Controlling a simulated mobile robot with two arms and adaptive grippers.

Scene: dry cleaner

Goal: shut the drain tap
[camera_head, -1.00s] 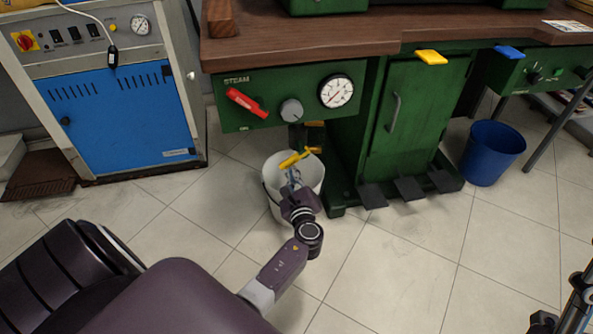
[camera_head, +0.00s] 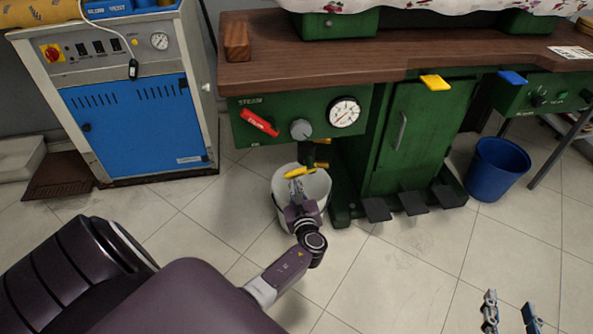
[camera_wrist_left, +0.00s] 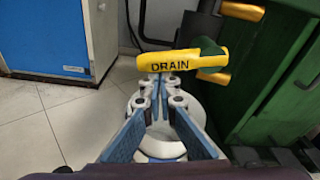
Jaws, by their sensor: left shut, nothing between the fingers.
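The drain tap's yellow lever (camera_head: 299,173), marked DRAIN, is under the green steam panel, above a white bucket (camera_head: 319,190). In the left wrist view the lever (camera_wrist_left: 168,61) lies nearly level across the picture, with its green-capped end at the right. My left gripper (camera_head: 295,185) is shut and empty just below and in front of the lever. In the left wrist view its fingertips (camera_wrist_left: 159,79) are at the lever's underside; I cannot tell whether they touch. My right gripper (camera_head: 511,308) is at the bottom right of the head view, fingers apart and empty, far from the tap.
The green steam panel (camera_head: 240,127) carries a red lever, a grey knob and a gauge. Foot pedals (camera_head: 414,201) and a blue bin (camera_head: 497,168) stand to the right. A blue-fronted machine (camera_head: 140,125) is at left. The tiled floor in front is clear.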

